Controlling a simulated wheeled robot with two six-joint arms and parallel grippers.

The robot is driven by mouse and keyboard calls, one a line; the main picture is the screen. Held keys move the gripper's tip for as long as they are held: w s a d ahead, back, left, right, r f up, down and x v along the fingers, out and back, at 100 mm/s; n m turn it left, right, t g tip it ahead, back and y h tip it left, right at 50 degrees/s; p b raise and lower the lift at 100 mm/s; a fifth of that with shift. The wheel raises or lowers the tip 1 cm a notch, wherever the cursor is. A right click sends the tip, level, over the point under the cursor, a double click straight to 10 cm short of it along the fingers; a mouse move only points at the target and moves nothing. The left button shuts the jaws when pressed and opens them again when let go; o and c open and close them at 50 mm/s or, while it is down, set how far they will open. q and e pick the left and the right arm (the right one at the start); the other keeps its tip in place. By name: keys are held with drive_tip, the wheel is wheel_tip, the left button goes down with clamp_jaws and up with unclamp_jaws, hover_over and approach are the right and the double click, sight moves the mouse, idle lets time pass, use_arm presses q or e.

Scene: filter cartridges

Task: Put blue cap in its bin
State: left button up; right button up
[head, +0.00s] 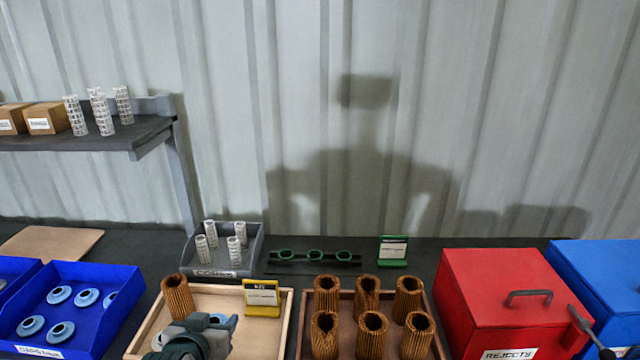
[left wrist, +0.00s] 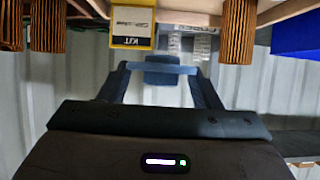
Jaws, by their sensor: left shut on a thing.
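My left gripper (head: 210,328) is over the light wooden tray (head: 205,293) in the head view, low in the picture. It is shut on a blue cap (head: 229,321), which the fingers partly hide. In the left wrist view the blue cap (left wrist: 163,63) sits between the two fingertips (left wrist: 160,68). The blue bin (head: 120,272) stands at the left of the tray, holds several blue caps (head: 60,295) and has a label starting with CAPS.
A brown pleated cartridge (head: 178,297) and a yellow KIT card (head: 261,292) stand in the light tray. The brown tray (head: 298,325) beside it holds several pleated cartridges. A grey bin of white cores (head: 252,262) stands behind. A red REJECTS box (head: 500,260) is at right.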

use_arm(q)
drive_tip(key=shift+w+d+r, duration=0.3)
drive_tip(key=shift+w+r, duration=0.25)
drive_tip(key=shift+r, duration=0.25)
drive_tip(key=shift+s+a+f, duration=0.15)
drive_tip(key=shift+s+f, duration=0.1)
drive_tip(key=shift+f, duration=0.2)
drive_tip(key=s+a+f+m+h, duration=0.2)
drive_tip(key=s+a+f, duration=0.1)
drive_tip(key=s+f, duration=0.5)
drive_tip(key=s, duration=0.2)
drive_tip(key=shift+s+f+g+h, duration=0.25)
drive_tip(key=shift+s+g+h, duration=0.05)
drive_tip(key=shift+s, duration=0.05)
